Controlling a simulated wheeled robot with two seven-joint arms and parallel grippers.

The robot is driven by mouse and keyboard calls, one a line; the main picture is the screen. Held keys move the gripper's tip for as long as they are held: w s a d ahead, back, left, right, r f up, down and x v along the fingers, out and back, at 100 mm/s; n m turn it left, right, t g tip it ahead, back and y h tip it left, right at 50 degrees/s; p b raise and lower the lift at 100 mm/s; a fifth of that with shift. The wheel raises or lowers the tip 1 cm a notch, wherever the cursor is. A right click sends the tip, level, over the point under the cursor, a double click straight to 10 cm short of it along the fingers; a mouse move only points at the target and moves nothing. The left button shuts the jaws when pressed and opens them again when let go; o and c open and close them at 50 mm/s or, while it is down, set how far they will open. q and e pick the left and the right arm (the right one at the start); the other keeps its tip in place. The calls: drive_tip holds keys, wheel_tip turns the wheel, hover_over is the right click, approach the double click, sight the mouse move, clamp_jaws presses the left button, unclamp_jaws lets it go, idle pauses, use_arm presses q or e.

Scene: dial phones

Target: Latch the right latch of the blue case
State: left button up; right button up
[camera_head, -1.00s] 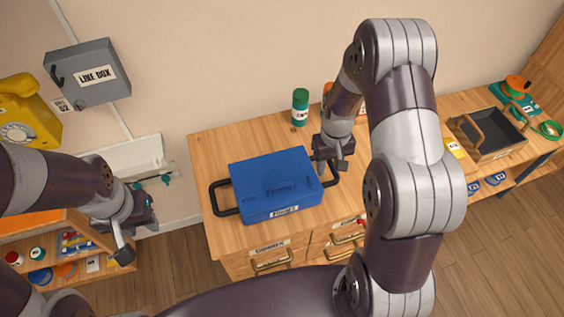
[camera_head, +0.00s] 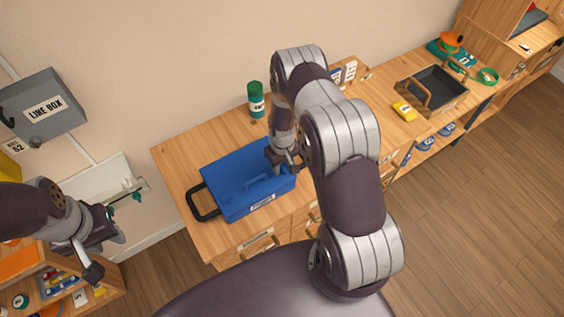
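The blue case (camera_head: 230,190) lies shut on the wooden counter, with a black side handle (camera_head: 203,202) at its left end. A raised blue bar shows on its lid and a pale label (camera_head: 263,201) on its front. My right gripper (camera_head: 287,165) is at the top right part of the case, pointing down. I cannot tell whether it touches the case. My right gripper and arm hide the case's right end, and the right latch cannot be made out. My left gripper (camera_head: 108,250) hangs far left of the case, away from it; its finger gap is unclear.
A green canister (camera_head: 256,100) stands behind the case. A dark open tray (camera_head: 433,90) and a yellow box (camera_head: 404,111) are further right on the counter (camera_head: 180,150). A grey line box (camera_head: 42,108) hangs on the wall at left. Bare counter lies left of the case.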

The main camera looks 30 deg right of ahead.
drive_tip(key=shift+d+f, duration=0.1)
drive_tip(key=shift+d, duration=0.1)
drive_tip(key=shift+a, duration=0.1)
drive_tip(key=shift+c, duration=0.6)
drive_tip(key=shift+w+a, duration=0.1)
drive_tip(key=shift+a, duration=0.05)
clamp_jaws()
